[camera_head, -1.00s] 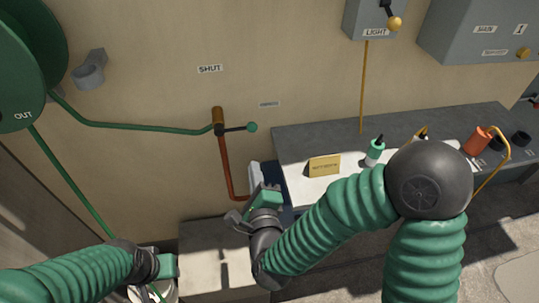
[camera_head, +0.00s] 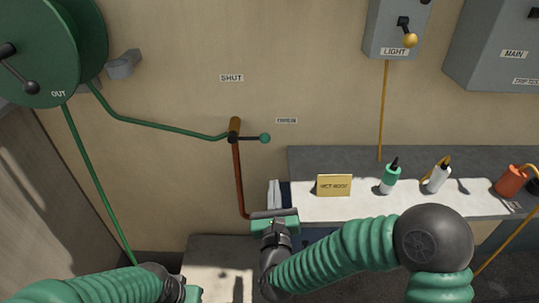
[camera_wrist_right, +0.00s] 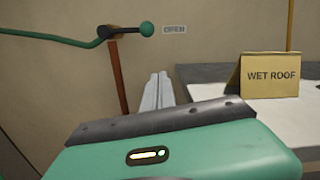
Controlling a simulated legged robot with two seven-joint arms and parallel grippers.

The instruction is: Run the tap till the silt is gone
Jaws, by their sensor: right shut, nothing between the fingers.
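The tap (camera_head: 234,130) is a brass body on the wall above a red-brown pipe (camera_head: 240,180). Its dark lever ends in a green knob (camera_head: 264,138) and points right, just below the OPEN label (camera_wrist_right: 174,29). The SHUT label (camera_head: 231,77) is above the tap. My right gripper (camera_head: 274,214) is shut and empty, below and slightly right of the knob, apart from it. The knob also shows in the right wrist view (camera_wrist_right: 147,29). My left gripper (camera_head: 190,292) is cut by the bottom edge; its fingers are hidden. No water or silt shows.
A green hose (camera_head: 160,123) runs from the reel (camera_head: 60,40) to the tap; another length drops from the reel. A bench (camera_head: 440,208) at right bears a WET ROOF sign (camera_head: 333,186) and several bottles. Grey boxes (camera_head: 388,30) hang above. The wall around the tap is clear.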

